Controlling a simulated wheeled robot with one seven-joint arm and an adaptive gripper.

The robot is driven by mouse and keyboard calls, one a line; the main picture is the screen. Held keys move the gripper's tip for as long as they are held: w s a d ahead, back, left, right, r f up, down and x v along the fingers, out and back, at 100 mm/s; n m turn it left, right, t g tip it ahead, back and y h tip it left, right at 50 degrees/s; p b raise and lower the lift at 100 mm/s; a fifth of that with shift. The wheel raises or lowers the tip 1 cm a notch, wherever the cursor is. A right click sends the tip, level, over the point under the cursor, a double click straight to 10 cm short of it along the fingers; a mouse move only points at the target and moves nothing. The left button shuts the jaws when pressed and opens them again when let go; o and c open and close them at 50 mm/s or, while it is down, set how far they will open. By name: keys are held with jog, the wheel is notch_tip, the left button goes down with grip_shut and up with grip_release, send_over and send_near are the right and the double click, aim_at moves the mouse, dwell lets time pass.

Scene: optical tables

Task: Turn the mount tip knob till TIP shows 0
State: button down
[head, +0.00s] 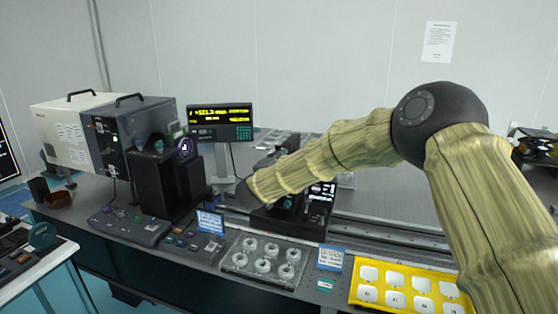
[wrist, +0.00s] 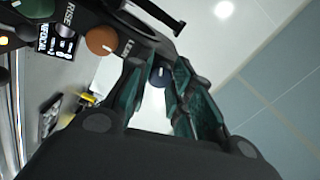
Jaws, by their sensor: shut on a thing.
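In the wrist view my gripper (wrist: 161,70) has its two green-padded fingers closed around a dark blue knob (wrist: 160,77) with a white pointer mark. Beside it on the same dark panel sit a brown knob (wrist: 101,40) and a teal knob (wrist: 36,7), with the label RISE and another partly hidden label. A small black display (wrist: 56,40) with white text shows at the left; I cannot read a TIP value. In the head view the dark mount (head: 290,203) is partly hidden by my arm, and a small lit screen (head: 322,190) stands beside it.
A monitor (head: 220,113) with yellow text stands behind. A grey box instrument (head: 145,115) is at the left. A clear tray of round parts (head: 238,262) and a yellow tray (head: 356,292) lie along the front edge. A rail (head: 395,237) runs right of the mount.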

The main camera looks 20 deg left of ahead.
jog(key=shift+s+a+f, duration=0.1)
jog(key=shift+a+f, duration=0.05)
dwell(0.3)
jog(key=c, duration=1.2)
grip_release()
jog(key=shift+c, duration=0.2)
jog(key=s, duration=1.2)
jog(key=shift+a, duration=0.15)
